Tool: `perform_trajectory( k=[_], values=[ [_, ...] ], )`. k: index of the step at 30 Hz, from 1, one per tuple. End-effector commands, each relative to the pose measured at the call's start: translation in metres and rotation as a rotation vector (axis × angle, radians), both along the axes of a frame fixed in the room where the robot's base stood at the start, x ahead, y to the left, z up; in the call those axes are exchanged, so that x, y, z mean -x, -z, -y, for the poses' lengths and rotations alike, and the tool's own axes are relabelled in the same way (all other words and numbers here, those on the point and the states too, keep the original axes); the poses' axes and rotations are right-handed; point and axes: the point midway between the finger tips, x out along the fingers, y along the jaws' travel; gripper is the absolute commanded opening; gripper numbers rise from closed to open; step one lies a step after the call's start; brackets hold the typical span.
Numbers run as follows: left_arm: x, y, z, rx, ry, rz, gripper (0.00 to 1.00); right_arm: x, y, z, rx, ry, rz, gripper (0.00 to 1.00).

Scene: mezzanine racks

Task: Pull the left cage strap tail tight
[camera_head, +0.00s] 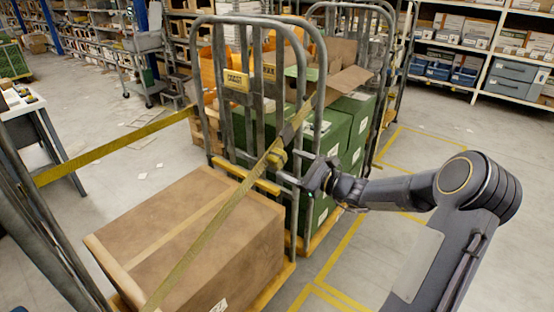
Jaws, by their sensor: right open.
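A second yellow strap (115,149) stretches from the left-hand frame (35,235) to the middle cage (228,95). I cannot tell which loose end is the left strap's tail. My right gripper (318,177) is open beside the cage's right post, right of and below the buckle. Its fingertips are small and dark, and contact is unclear. My left gripper is not in view.
Green crates (348,125) and an open carton (335,65) fill the cage behind. A table (30,105) stands at left, a stepped trolley (145,60) farther back, stocked shelves (485,45) at upper right. The floor on the right has yellow lines and is mostly clear.

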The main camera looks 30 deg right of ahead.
Motion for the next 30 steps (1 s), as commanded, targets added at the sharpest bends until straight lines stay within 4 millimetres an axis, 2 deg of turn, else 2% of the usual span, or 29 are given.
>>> perform_trajectory(
  k=[3, 7, 18, 30],
  values=[
    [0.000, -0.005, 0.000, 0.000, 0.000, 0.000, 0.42, -0.018, -0.002, -0.008, -0.003, -0.003, 0.000, 0.67],
    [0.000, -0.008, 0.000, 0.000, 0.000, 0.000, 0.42, -0.031, -0.001, -0.014, 0.000, -0.002, 0.000, 0.67],
    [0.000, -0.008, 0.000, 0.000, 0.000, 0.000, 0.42, -0.037, 0.000, -0.016, 0.002, 0.000, -0.002, 0.67],
    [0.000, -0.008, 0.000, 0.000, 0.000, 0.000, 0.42, -0.037, 0.000, -0.016, 0.002, -0.001, -0.002, 0.15]
  ],
)
